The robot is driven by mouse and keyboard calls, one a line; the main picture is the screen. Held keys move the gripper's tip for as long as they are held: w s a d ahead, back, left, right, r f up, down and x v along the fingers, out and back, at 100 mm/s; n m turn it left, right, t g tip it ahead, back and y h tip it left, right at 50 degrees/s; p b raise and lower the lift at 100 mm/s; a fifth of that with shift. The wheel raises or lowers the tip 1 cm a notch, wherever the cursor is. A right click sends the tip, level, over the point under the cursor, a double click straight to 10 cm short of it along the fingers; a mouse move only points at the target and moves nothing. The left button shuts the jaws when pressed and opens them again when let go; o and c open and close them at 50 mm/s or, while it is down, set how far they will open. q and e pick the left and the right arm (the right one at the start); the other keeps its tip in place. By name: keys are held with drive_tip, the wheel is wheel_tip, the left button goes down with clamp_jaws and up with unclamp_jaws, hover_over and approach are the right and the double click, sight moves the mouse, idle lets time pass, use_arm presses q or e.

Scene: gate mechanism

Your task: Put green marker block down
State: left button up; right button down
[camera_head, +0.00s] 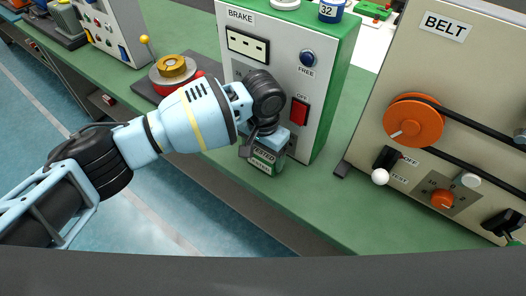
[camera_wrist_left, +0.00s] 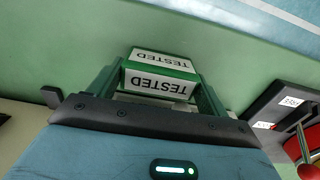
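The green marker block (camera_head: 264,160), with white "TESTED" labels, is at the front of the BRAKE box, above or on the green bench. It also shows in the left wrist view (camera_wrist_left: 160,72), between the two fingers, which lie against its sides. My left gripper (camera_head: 262,148) is shut on the block and points down at the bench. The gripper body hides part of the block in the head view. I cannot tell whether the block's underside touches the bench. My right gripper is not in view.
The grey BRAKE box (camera_head: 273,52), with a red switch (camera_head: 299,112), stands right behind the left gripper. The BELT panel (camera_head: 440,95) stands to the right, with a white-knobbed lever (camera_head: 380,176). The green bench (camera_head: 330,210) is clear between them. A red-and-brass device (camera_head: 172,72) is at left.

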sight(263, 154)
use_arm(q)
drive_tip(key=o, duration=0.4)
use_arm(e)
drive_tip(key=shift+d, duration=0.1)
use_arm(q)
drive_tip(key=shift+r, duration=0.2)
wheel_tip(263, 154, up, 12)
drive_tip(key=p, duration=0.1)
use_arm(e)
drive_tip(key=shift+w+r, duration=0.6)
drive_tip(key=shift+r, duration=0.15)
